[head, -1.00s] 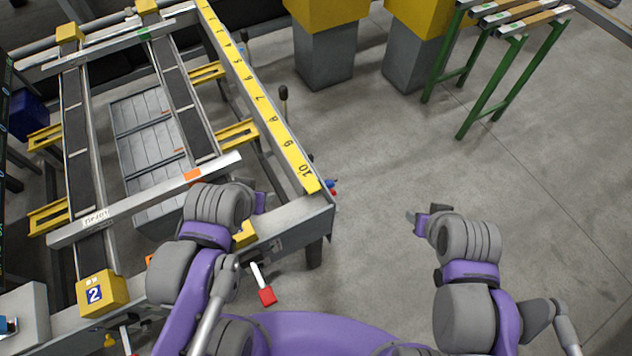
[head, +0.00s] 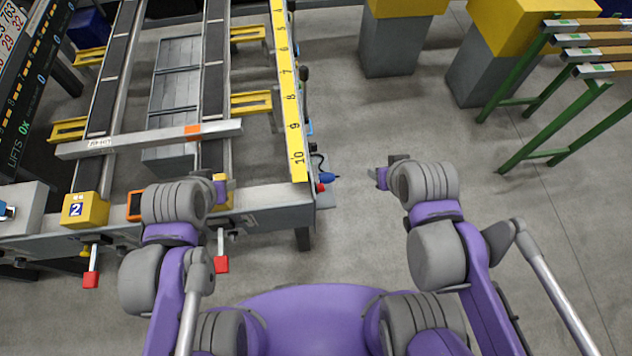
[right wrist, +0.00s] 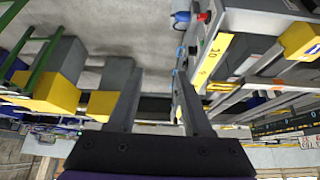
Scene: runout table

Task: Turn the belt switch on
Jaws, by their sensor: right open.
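A grey box (head: 22,208) with a small blue part (head: 5,211) stands at the far left of the runout table. A red knob (head: 320,187) and a blue piece (head: 330,177) sit at the table's near right corner. They also show in the right wrist view, the red knob (right wrist: 203,17) and the blue piece (right wrist: 182,17). I cannot tell which is the belt switch. My right gripper (head: 380,178) is to the right of that corner, apart from it; its open, empty fingers show in the right wrist view (right wrist: 160,105). My left gripper (head: 222,189) is over the table's front rail, its jaws unclear.
Levers with red grips (head: 91,280) (head: 221,265) hang from the front rail. A yellow block marked 2 (head: 85,210) and an orange device (head: 134,205) are on it. A yellow numbered scale (head: 293,120) runs along the right side.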

